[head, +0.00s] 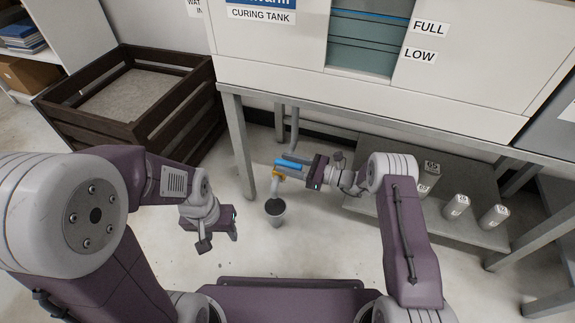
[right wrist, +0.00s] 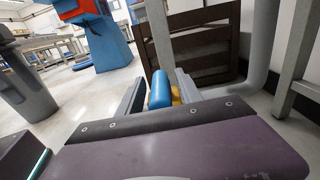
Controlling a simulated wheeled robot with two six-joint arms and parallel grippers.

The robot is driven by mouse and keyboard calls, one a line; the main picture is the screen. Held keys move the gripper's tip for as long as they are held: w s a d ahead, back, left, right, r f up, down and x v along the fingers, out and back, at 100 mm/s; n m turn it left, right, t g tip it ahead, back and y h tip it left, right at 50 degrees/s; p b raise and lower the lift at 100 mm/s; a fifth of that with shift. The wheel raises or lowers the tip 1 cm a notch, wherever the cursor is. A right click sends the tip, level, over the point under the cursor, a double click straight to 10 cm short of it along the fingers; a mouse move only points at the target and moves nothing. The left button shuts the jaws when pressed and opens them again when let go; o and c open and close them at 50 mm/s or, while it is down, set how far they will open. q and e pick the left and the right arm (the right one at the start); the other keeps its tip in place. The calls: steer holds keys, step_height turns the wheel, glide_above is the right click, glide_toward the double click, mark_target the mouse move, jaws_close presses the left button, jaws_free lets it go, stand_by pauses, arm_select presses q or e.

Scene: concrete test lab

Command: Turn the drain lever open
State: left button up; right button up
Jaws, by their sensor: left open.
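The blue drain lever (head: 290,164) sits under the tank stand, lying nearly level on a yellow valve part (head: 279,174). A pale spout (head: 275,187) drops from it toward a grey bucket (head: 275,212) on the floor. My right gripper (head: 301,168) is at the lever's right end. In the right wrist view the lever (right wrist: 160,90) lies between the two fingers (right wrist: 161,88); whether they press on it I cannot tell. My left gripper (head: 218,238) is open and empty, low to the left of the bucket and apart from it.
The curing tank (head: 270,62) stands above on a grey metal frame, with a leg (head: 238,145) left of the lever. A dark wooden crate (head: 140,125) is at the left.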

jaws_close()
stand_by(1.2)
